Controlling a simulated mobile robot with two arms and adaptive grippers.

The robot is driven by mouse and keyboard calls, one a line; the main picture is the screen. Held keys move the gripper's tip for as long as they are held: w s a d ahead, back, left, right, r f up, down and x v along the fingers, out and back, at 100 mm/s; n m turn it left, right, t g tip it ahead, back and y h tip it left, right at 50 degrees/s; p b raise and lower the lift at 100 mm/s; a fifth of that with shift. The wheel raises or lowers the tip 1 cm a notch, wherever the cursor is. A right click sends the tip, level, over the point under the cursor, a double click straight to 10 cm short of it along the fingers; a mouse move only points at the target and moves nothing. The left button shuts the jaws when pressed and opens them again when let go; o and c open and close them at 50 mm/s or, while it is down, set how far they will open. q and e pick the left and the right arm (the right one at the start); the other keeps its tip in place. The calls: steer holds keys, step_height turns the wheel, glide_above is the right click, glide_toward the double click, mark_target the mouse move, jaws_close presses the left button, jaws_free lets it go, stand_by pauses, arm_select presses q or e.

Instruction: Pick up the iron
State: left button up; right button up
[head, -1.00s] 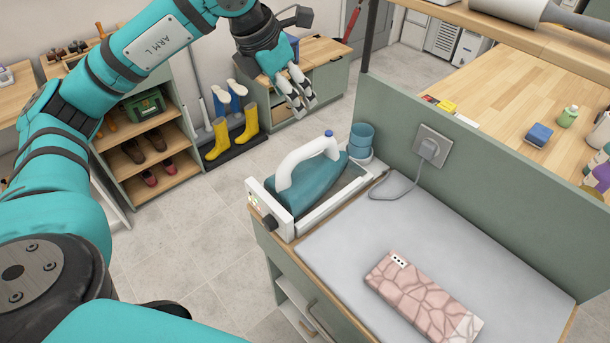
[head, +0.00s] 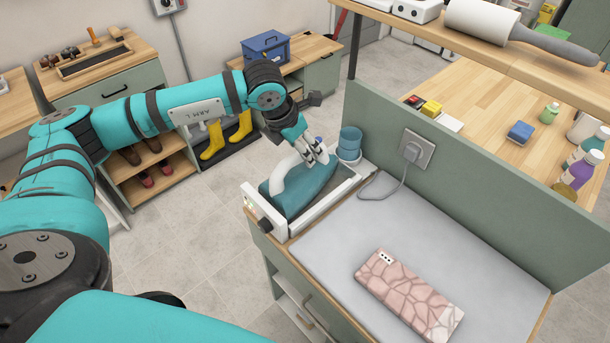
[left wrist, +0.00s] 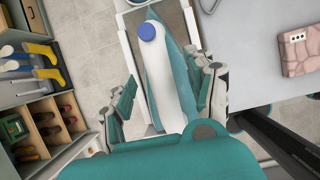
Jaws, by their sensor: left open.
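The iron has a teal body (head: 313,186) and a white arched handle (head: 281,177). It sits in a white stand (head: 268,222) at the left end of the ironing surface (head: 400,240). My left gripper (head: 317,157) is open at the far end of the handle, seen from the head. In the left wrist view the iron (left wrist: 168,85) lies between the two spread fingers of the left gripper (left wrist: 163,95), with its blue cap (left wrist: 147,31) ahead of them. Whether the fingers touch the handle cannot be told. My right gripper is not in view.
A cord runs from the wall socket (head: 416,150) toward the stand. A green panel (head: 470,190) borders the surface.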

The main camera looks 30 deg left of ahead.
arm_select(q)
steer(key=shift+p+x, duration=0.35)
steer(key=shift+x, duration=1.2)
steer(key=shift+a, duration=0.1)
steer(key=shift+c, duration=0.4)
jaws_close()
steer(key=shift+w+r, duration=0.1)
steer(key=shift+r, duration=0.1)
